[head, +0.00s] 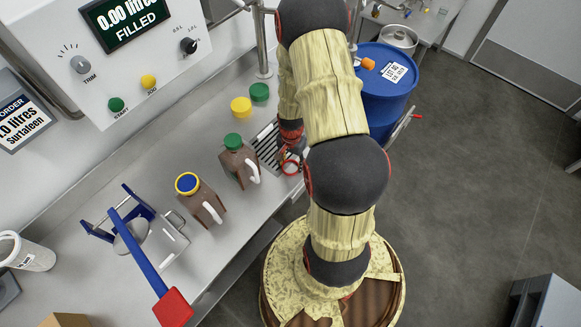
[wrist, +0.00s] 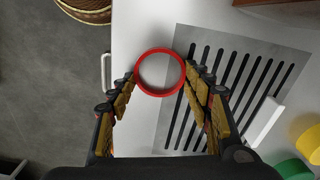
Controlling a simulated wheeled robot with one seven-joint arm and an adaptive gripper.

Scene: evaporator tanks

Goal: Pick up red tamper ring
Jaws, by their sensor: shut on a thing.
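The red tamper ring (wrist: 160,94) sits between the tips of my gripper (wrist: 162,76) in the wrist view, with its opening facing the camera. The left fingertip meets the ring's left side and the right fingertip its right side. My gripper is shut on it.
A brown jug with a green cap (head: 238,162) stands close left of the ring. Another brown jug (head: 200,202) has a blue and yellow top. Yellow (head: 241,107) and green (head: 259,92) caps lie behind. A blue drum (head: 385,85) stands right of my arm. The counter's front edge is near.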

